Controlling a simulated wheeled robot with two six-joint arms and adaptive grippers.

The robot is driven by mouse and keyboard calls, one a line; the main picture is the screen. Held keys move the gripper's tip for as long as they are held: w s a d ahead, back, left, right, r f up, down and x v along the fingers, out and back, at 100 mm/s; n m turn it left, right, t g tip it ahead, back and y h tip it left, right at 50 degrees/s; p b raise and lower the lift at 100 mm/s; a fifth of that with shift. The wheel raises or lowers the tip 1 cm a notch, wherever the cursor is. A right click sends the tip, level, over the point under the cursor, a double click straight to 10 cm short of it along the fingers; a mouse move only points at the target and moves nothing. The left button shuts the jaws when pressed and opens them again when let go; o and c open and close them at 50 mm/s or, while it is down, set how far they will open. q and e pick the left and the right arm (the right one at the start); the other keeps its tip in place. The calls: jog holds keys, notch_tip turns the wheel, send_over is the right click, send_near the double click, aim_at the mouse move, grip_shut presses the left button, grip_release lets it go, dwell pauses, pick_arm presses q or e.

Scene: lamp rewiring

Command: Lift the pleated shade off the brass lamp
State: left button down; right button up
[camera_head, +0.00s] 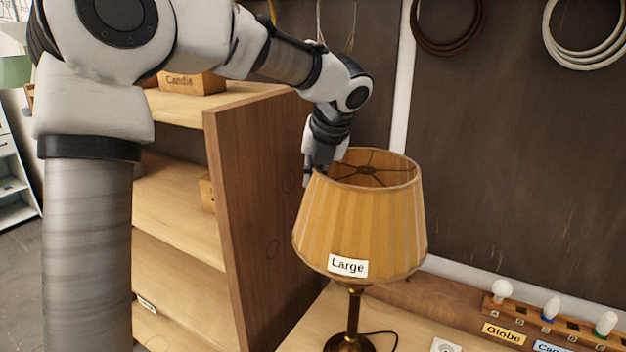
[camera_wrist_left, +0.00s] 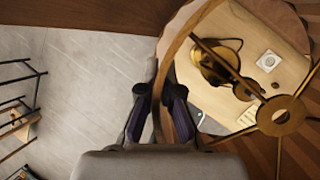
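The pleated shade (camera_head: 358,226) is amber, with a "Large" label on its front. It stands over the brass lamp (camera_head: 354,312), whose stem shows under it. My left gripper (camera_head: 318,176) comes down at the left side of the shade's top rim. In the left wrist view, the fingers of my left gripper (camera_wrist_left: 158,100) stand on either side of the shade's rim (camera_wrist_left: 172,50) and look shut on it. The shade's spokes and centre ring (camera_wrist_left: 283,115) show there, with the brass lamp's base (camera_wrist_left: 215,60) below. My right gripper is not in view.
A wooden shelf unit (camera_head: 258,200) stands close left of the lamp, with a "Candle" box (camera_head: 190,83) on top. A bulb rack (camera_head: 545,322) with labels sits at the lower right. Cable coils hang on the dark wall behind. The space above the shade's right side is clear.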

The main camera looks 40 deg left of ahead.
pick_arm(q)
notch_tip(320, 180, up, 12)
dwell(0.6)
